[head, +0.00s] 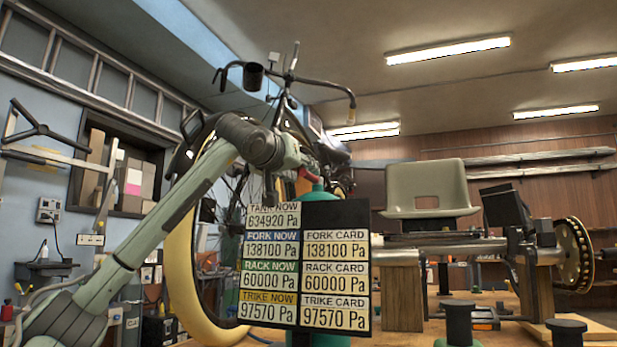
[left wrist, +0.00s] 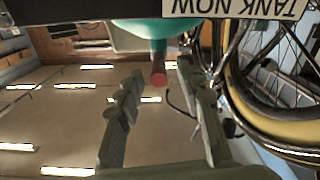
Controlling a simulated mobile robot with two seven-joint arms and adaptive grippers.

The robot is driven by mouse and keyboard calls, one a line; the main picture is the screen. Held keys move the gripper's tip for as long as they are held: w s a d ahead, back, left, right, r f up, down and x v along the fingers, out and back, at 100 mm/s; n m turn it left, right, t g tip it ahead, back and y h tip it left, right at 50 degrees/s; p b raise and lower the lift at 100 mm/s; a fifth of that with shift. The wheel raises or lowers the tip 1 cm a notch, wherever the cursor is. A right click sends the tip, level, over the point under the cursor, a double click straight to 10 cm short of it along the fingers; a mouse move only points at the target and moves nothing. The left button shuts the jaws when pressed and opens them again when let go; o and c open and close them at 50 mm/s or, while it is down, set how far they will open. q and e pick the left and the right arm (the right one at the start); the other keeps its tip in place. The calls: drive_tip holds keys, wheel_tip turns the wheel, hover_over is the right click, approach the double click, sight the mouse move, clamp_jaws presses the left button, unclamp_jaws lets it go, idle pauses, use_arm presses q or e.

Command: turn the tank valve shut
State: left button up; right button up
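The teal tank (head: 319,187) stands behind the reading board (head: 306,265), with only its top and a strip below showing in the head view. In the left wrist view, which is upside down, the tank body (left wrist: 147,28) shows with its red valve knob (left wrist: 158,78). My left gripper (head: 291,168) is at the tank's top and partly covers the valve in the head view. In the left wrist view its two fingers (left wrist: 160,80) are spread either side of the knob, with visible gaps. My right gripper is not in view.
The board reads TANK NOW 634920 Pa, above fork, rack and trike readings. A bicycle with a yellow tyre (head: 183,285) stands close behind my left arm. A pale seat (head: 412,186) and a metal frame on wooden blocks (head: 402,298) are at right.

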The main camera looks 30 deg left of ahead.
sight(308, 176)
use_arm(q)
drive_tip(key=shift+x, duration=2.15)
drive_tip(key=shift+d, duration=0.1)
clamp_jaws()
